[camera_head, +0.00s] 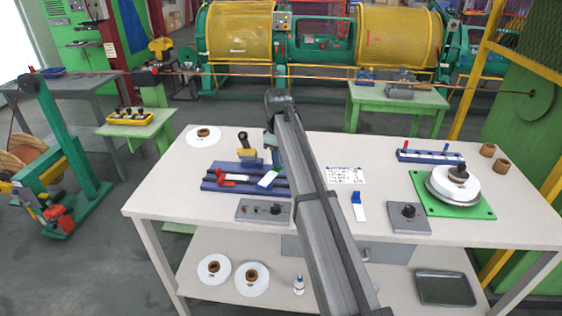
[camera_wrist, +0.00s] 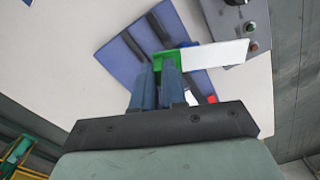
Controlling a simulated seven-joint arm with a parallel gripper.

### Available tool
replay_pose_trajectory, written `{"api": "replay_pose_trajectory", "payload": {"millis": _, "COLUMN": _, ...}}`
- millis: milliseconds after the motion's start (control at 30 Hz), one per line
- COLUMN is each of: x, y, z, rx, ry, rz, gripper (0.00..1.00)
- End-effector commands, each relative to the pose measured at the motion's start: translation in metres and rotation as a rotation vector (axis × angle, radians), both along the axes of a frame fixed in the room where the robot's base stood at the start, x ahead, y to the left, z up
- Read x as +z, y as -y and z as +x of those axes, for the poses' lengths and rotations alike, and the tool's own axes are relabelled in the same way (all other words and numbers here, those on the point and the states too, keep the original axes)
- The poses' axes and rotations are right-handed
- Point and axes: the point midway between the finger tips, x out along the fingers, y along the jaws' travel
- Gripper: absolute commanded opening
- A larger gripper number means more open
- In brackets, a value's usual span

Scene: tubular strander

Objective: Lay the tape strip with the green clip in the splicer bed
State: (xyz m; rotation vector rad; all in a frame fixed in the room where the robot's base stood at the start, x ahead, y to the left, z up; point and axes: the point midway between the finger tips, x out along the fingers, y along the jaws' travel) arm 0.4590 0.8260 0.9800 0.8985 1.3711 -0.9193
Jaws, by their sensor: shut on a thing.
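The tape strip (camera_wrist: 215,55) is white, with a green clip (camera_wrist: 168,60) at one end. My gripper (camera_wrist: 170,75) is shut on the green clip, and the white part sticks out to the right in the wrist view. In the head view the strip (camera_head: 268,179) is over the bed's right part. I cannot tell whether it touches the bed. My arm hides part of the gripper in the head view.
A grey control box (camera_head: 263,211) stands just in front of the bed. A tape strip with a blue clip (camera_head: 358,207) lies to the right. A blue rack (camera_head: 430,156) and a green plate with a reel (camera_head: 428,203) are farther right. A dark-handled tool (camera_head: 244,145) stands behind the bed.

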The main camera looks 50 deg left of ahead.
Motion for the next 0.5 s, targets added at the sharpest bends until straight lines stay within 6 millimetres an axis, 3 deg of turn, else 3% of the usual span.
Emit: {"api": "replay_pose_trajectory", "payload": {"millis": 500, "x": 0.0017, "y": -0.0105, "z": 0.0056, "rx": -0.736, "ry": 0.009, "rz": 0.006, "gripper": 0.0}}
